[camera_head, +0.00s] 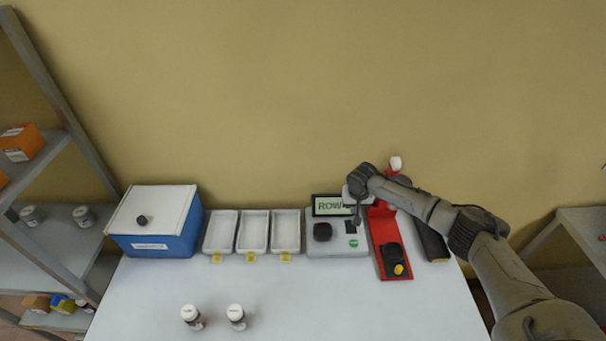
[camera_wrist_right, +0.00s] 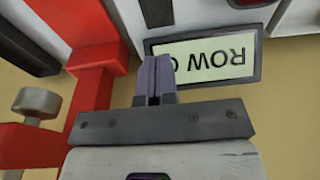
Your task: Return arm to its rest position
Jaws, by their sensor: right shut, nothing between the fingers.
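My right arm (camera_head: 440,212) reaches in from the right over the table. Its gripper (camera_head: 356,222) is above the analyser (camera_head: 318,245), between the display and the red stand. In the right wrist view the gripper's two fingers (camera_wrist_right: 155,80) are together with nothing between them. The analyser's display (camera_head: 327,206) reads "ROW" with the rest covered by my gripper; it shows upside down in the wrist view (camera_wrist_right: 208,58). My left gripper is in neither view.
A red stand (camera_head: 380,235) is close to my right gripper. Three white trays (camera_head: 253,250), a blue box (camera_head: 160,245) and two bottles (camera_head: 236,314) are on the table (camera_head: 330,310). Shelves (camera_head: 60,270) stand at both sides. The table's front right is clear.

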